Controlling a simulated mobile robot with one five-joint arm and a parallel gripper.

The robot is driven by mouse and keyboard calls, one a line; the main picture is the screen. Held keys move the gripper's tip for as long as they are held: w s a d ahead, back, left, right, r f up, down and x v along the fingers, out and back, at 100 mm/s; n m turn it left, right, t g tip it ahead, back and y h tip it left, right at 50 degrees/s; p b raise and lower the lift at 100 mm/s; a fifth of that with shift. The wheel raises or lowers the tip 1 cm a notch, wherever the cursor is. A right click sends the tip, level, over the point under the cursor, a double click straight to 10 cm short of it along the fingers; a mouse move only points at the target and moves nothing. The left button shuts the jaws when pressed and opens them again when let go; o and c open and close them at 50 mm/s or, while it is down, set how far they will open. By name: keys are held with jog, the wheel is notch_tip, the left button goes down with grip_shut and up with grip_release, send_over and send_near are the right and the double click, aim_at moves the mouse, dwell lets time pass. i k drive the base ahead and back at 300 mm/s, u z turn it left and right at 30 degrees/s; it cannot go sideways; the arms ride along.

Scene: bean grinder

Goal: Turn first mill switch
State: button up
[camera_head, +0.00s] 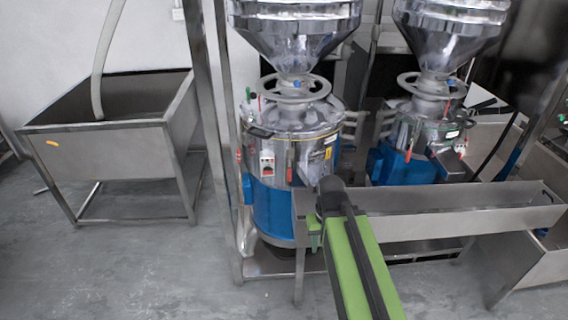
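The nearer mill (272,208) stands left of centre, a metal cylinder with a blue lower body under a shiny hopper (295,30). A small pale switch box (267,161) with a red part is on its front; the switch position is too small to tell. A second, similar mill (391,166) stands to the right. My green arm reaches up from the bottom, and its dark end with my gripper (330,186) is right of and below the switch box, apart from it in the picture. The fingers cannot be made out.
A long metal trough (450,213) runs right from the nearer mill, close by my arm. A metal post (222,130) rises left of the mill. A steel tank on legs (120,152) stands at the left. The floor (130,265) at the front left is clear.

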aim_at(267, 170)
jog(key=u, duration=3.3)
jog(key=i, duration=0.1)
jog(key=z, duration=0.85)
jog(key=k, duration=1.5)
jog(key=z, duration=0.5)
jog(key=i, duration=1)
